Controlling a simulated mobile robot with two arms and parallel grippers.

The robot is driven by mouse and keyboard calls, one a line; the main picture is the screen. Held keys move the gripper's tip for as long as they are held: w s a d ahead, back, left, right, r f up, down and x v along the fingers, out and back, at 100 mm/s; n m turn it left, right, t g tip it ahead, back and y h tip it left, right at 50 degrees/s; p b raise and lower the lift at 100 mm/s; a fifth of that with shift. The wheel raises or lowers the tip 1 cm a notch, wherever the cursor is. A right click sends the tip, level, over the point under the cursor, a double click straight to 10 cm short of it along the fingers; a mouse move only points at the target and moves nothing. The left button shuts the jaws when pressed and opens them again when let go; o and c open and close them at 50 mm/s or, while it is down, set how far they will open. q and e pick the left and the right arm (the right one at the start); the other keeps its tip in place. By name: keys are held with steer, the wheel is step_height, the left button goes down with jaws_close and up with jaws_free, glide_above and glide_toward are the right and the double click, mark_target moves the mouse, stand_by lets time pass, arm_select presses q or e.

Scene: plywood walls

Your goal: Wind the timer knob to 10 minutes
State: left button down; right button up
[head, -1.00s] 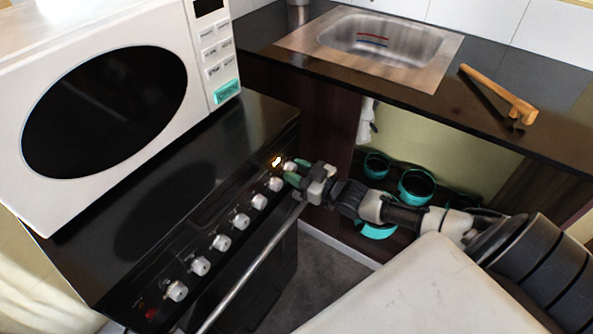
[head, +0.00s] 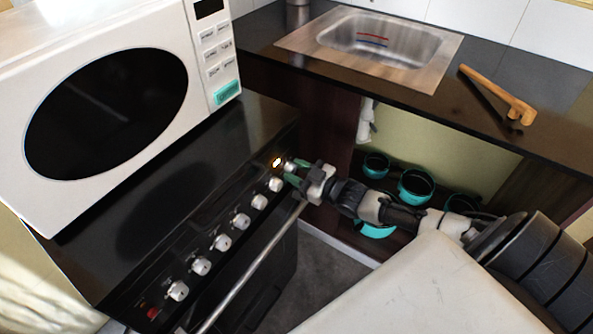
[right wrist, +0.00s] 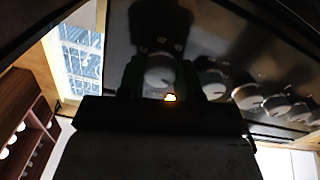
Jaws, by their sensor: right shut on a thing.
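The dial reading is too dark and small to tell. My left gripper is not in view.
Several other white knobs (head: 241,221) run along the panel close to my right gripper. The oven handle bar (head: 250,268) runs below them. A white microwave (head: 110,105) stands on the stove. A counter with a sink (head: 380,42) is at the right, with teal pots (head: 416,186) beneath.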

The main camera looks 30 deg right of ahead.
steer(key=shift+n+p, duration=0.55)
steer(key=shift+n, duration=2.05)
stand_by(1.5)
steer(key=o, duration=0.9)
steer(key=v, duration=1.1)
steer(key=shift+w, duration=0.1)
